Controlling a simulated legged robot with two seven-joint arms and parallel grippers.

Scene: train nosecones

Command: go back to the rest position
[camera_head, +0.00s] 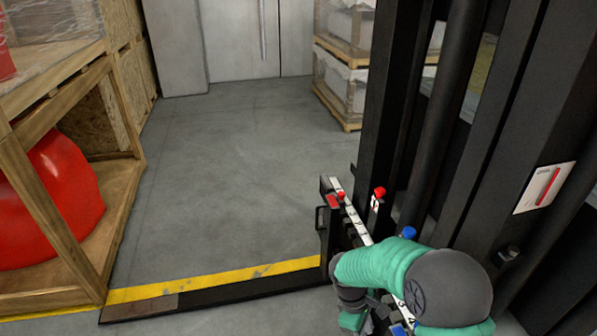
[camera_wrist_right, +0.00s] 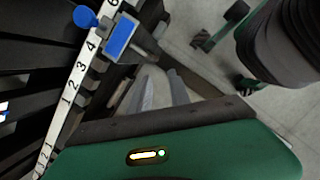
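My right arm, with a teal sleeve and dark grey round joint, reaches in at the bottom right of the head view. It covers part of a black carriage with a white numbered bar (camera_head: 352,215). My right gripper (camera_wrist_right: 165,88) shows in the right wrist view as two grey fingers with a narrow gap, apparently empty. It is beside the numbered bar (camera_wrist_right: 76,78), close to a blue sliding tab (camera_wrist_right: 120,37) and a blue knob (camera_wrist_right: 85,17). Contact with the bar cannot be told. My left gripper is not in view.
Red knobs (camera_head: 380,191) and a blue knob (camera_head: 409,232) sit along the carriage. Black mast columns (camera_head: 395,95) rise at the right. A wooden crate with a red nosecone (camera_head: 62,190) stands at the left. Grey floor (camera_head: 225,170) is open in between.

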